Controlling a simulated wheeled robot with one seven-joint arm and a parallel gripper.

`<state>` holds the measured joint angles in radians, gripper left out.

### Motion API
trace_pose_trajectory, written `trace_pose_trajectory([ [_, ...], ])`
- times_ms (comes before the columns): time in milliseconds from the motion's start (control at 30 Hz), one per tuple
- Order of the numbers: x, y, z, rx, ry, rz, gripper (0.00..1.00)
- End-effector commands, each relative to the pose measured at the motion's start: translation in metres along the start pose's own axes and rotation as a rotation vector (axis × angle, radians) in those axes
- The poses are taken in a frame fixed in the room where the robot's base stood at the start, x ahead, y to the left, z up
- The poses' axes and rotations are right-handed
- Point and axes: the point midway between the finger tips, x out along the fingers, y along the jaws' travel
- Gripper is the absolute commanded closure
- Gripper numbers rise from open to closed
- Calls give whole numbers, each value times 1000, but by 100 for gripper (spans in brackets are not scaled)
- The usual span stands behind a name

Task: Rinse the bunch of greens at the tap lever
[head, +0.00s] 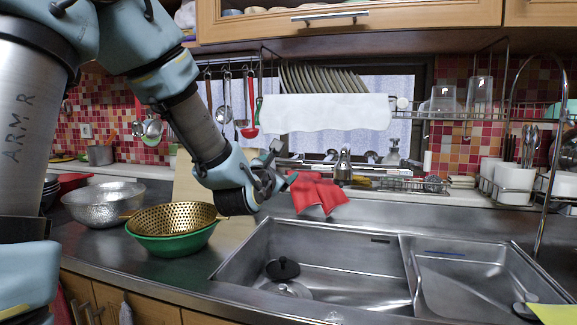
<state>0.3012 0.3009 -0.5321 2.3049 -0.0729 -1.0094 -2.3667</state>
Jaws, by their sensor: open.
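My gripper (280,168) hangs above the back left of the sink (330,262), with its jaws open and nothing visible between them. The metal tap with its lever (343,166) stands behind the sink, a little to the right of the gripper in the picture. A red cloth (318,194) hangs by the sink's back edge, just below and right of the gripper. I cannot make out a bunch of greens in this view. My arm covers part of the counter and wall on the left.
A golden colander (176,219) sits in a green bowl (170,244) left of the sink, with a silver colander (104,206) behind. A dish rack (322,80) and white towel (330,112) hang above the tap. A black-knobbed lid (283,268) lies in the sink.

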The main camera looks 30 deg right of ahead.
Motion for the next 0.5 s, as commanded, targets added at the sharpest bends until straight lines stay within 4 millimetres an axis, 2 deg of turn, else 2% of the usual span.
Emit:
trace_pose_trajectory([
  [300,59,0,2,1,2,-2,15],
  [500,85,0,0,3,3,-2,15],
])
